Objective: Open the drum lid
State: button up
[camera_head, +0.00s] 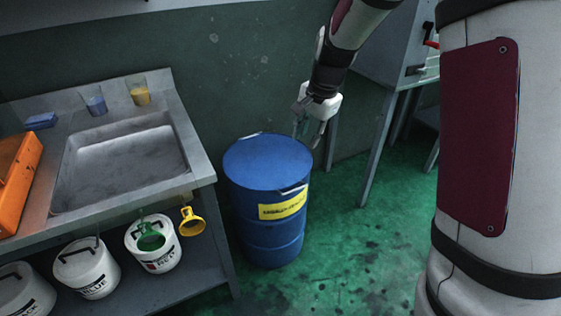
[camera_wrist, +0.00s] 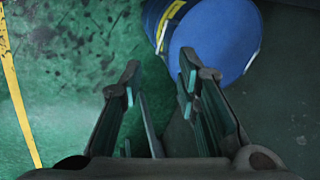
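The blue drum (camera_head: 265,225) stands on the floor right of the sink bench, with a yellow label on its side. Its flat blue lid (camera_head: 268,160) lies on top and looks closed; a light grey handle or latch (camera_head: 292,189) shows at its front rim. My gripper (camera_head: 308,133) hangs just beyond the lid's right rear edge, pointing down. In the wrist view, its fingers (camera_wrist: 160,75) are apart with nothing between them. The lid (camera_wrist: 217,40) shows beyond the right finger there, partly hidden by it. I cannot tell whether the finger touches the drum.
White buckets (camera_head: 88,270) sit below. A grey table (camera_head: 377,150) stands behind right. Green floor (camera_head: 350,245) is free right of the drum.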

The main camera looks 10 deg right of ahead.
aim_at(297, 189)
jog(key=w+f+m+b, duration=0.1)
jog(key=w+f, duration=0.2)
jog(key=f, duration=0.6)
jog(key=w+d+f+m+b, duration=0.1)
jog(key=w+f, duration=0.3)
jog(key=f, duration=0.6)
jog(key=w+f+m+b, duration=0.1)
jog(key=w+f+b, duration=0.2)
jog(key=f, duration=0.7)
jog(key=shift+w+d+m+g, duration=0.2)
jog(key=shift+w+m+g, duration=0.05)
jog(key=shift+m+g, duration=0.05)
grip_shut()
jog(key=shift+r, duration=0.1)
